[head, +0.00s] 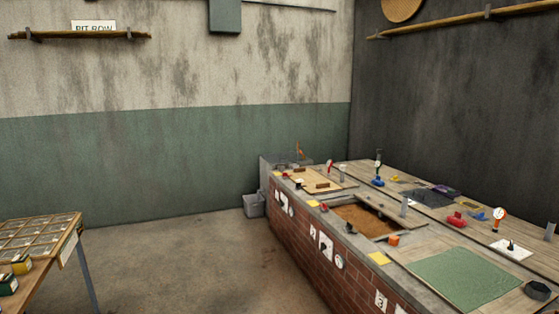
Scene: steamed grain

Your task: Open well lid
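Neither of my grippers is in view. A long brick counter (320,262) with several wooden boards on top stands at the right. A rectangular opening with brown contents (366,220) shows in its top. A light wooden panel (312,180) with small brown blocks on it lies at the far end of the counter. A wooden plank (392,216) lies along the right side of the opening. I cannot tell which of these boards is the well lid. No label naming it can be read.
A green mat (463,280) and small coloured items, including a red one (456,219), lie on the counter. A table with a divided tray (38,238) stands at the left. A grey bin (254,206) sits by the counter's far end. Floor between is clear.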

